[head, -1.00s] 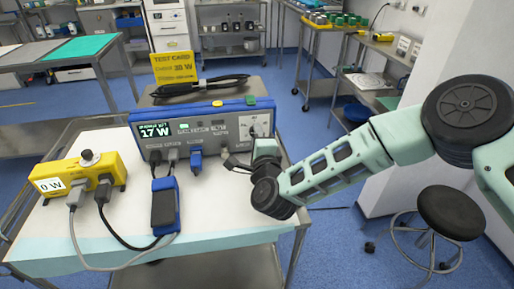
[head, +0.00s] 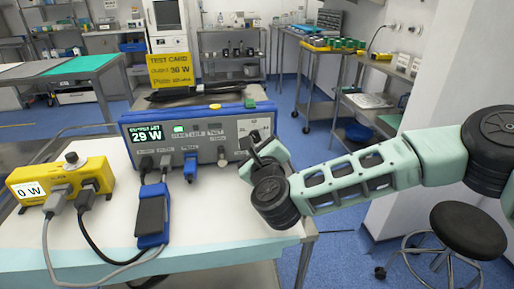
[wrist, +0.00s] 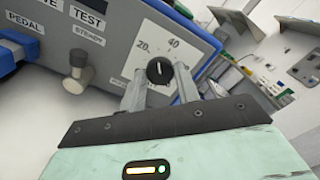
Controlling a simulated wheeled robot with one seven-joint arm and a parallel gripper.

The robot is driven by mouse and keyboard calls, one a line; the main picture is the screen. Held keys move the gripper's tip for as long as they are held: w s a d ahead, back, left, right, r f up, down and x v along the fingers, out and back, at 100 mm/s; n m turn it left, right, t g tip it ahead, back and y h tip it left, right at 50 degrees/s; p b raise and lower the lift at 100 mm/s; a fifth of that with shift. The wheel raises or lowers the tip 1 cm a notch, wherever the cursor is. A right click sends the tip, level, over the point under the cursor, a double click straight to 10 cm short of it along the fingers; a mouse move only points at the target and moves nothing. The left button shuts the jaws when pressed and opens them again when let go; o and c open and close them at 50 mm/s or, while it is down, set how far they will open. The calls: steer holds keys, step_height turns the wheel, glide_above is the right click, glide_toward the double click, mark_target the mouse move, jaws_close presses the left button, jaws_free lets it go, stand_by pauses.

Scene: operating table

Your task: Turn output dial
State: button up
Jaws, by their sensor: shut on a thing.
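The output dial (wrist: 159,70) is a round black knob with a white pointer line on a pale plate marked 20 and 40. My gripper (wrist: 160,84) has its two fingers on either side of the dial and is shut on it. In the head view my gripper (head: 262,150) is at the right end of the generator's front, and the arm hides the dial. The grey and blue generator (head: 205,135) has a display (head: 147,134) that reads 29 W.
A yellow meter box (head: 62,182) reading 0 W stands at the left of the table. A blue and black pedal (head: 151,217) and several cables lie in front of the generator. A black stool (head: 467,229) is at the right.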

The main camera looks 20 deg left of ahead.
stand_by(0.3)
steer(key=o, duration=1)
steer(key=shift+s+d, duration=0.1)
steer(key=v, duration=1.7)
steer(key=shift+s, duration=0.1)
